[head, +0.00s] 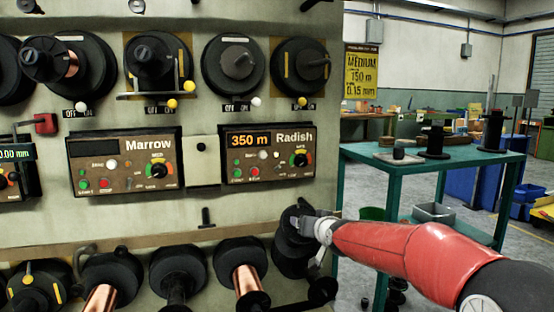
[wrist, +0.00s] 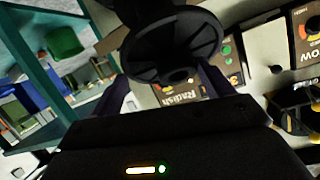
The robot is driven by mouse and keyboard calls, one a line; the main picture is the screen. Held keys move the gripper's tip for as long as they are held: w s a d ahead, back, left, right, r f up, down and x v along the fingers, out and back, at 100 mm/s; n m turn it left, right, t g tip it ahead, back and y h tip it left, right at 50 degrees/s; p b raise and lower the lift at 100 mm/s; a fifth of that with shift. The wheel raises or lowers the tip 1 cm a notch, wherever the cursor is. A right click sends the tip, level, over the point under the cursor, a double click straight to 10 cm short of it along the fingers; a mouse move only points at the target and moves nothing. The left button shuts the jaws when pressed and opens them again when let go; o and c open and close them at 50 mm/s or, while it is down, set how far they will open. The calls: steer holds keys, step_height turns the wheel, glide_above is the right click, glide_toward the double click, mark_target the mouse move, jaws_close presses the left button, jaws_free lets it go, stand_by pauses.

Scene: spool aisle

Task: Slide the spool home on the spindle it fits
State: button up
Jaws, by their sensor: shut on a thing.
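My gripper (head: 312,228) is shut on a black spool (head: 292,245) in front of the lower right of the machine panel. In the wrist view the spool (wrist: 172,45) shows its round ribbed flange with a hub hole, between the fingers of my gripper (wrist: 165,88). Its far side is hidden. In the upper row, dark round holders (head: 233,66) stick out of the panel, one at far right (head: 300,66) with yellow marks. A lower row holds spools, one with copper wire (head: 247,281). I cannot tell which spindle fits, or whether the held spool touches one.
Control boxes labelled Marrow (head: 125,160) and Radish (head: 268,153) sit mid-panel; Radish reads 350 m. A teal table (head: 500,160) with black spools (head: 434,142) stands right. The floor beyond it looks partly clear.

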steer(key=s+a+r+t+y+b, duration=0.1)
steer(key=a+r+t, duration=0.2)
steer(key=r, duration=0.9)
steer(key=s+a+r+t+y+b, duration=0.1)
steer(key=a+r+t+b, duration=0.2)
steer(key=r, duration=1)
steer(key=s+a+r+n+t+y, duration=0.1)
steer(key=s+r, duration=0.4)
steer(key=r, duration=0.4)
steer(key=s+a+r+t+y, duration=0.1)
steer(key=s+a+r+t, duration=0.1)
steer(key=s+r, duration=0.3)
step_height(320, 180, up, 4)
steer(key=shift+s+a+r+n+y+b, duration=0.15)
steer(key=shift+s+r+n+y+b, duration=0.15)
steer(key=shift+n, duration=0.1)
steer(key=shift+a+p, duration=0.1)
steer(key=shift+p, duration=0.25)
steer(key=shift+w+a+f+p, duration=0.1)
steer(key=shift+w+a+p, duration=0.1)
steer(key=shift+w+p, duration=0.5)
steer(key=shift+w+a+f+p, duration=0.1)
steer(key=shift+w+a+p, duration=0.1)
steer(key=shift+w+p, duration=0.45)
steer(key=shift+w+a+p, duration=0.2)
steer(key=shift+w+p, duration=0.25)
steer(key=shift+w, duration=0.45)
